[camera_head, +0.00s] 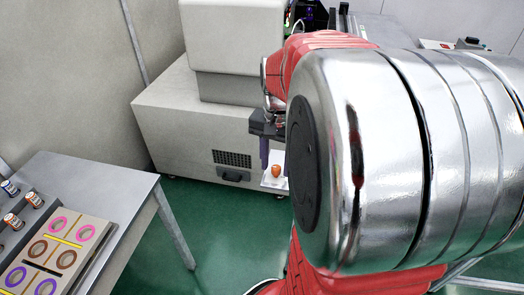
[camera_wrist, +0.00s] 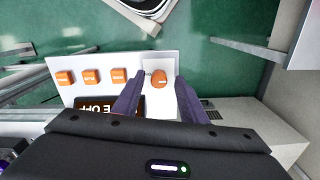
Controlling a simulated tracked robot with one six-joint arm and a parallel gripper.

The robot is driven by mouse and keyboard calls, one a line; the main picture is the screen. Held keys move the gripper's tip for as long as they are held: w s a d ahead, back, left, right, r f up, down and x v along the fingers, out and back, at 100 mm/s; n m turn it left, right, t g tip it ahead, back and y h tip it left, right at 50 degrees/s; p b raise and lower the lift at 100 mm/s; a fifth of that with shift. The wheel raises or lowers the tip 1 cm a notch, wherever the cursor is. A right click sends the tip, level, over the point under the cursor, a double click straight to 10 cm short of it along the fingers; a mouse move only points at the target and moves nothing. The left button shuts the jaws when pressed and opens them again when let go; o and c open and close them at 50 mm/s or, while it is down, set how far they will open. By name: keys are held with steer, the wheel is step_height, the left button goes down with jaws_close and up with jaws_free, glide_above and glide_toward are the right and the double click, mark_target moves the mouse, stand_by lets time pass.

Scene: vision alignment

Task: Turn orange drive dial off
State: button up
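The orange drive dial (camera_wrist: 159,82) is a round knob on a white panel (camera_wrist: 165,65) in the wrist view. My gripper (camera_wrist: 161,77) has its two dark purple fingers apart, one on each side of the dial, with small gaps visible. I cannot tell how far above the panel the fingertips are. In the head view the dial (camera_head: 276,171) shows on its small white plate just below my gripper (camera_head: 274,160). My large silver and red arm hides what lies to the right of it.
Three orange square blocks (camera_wrist: 91,76) sit in a row on the panel, left of the dial. A brown label (camera_wrist: 110,104) with partly hidden "OFF" text is below them. In the head view, a grey table (camera_head: 85,170) with coloured rings and small bottles stands at left. Green floor lies between.

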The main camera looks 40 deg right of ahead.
mark_target(274, 165)
steer(key=shift+r, duration=0.1)
step_height(274, 165, up, 14)
steer(key=shift+f, duration=0.2)
stand_by(0.3)
stand_by(0.5)
steer(key=s+a+f+n+t, duration=0.2)
steer(key=a+n, duration=0.4)
steer(key=a, duration=0.5)
steer(key=s+a+f+n+t, duration=0.2)
steer(key=a+f+n, duration=0.3)
steer(key=a, duration=0.6)
steer(key=shift+a+f+n+t, duration=0.15)
steer(key=shift+f+n+t, duration=0.1)
steer(key=shift+n+t, duration=0.55)
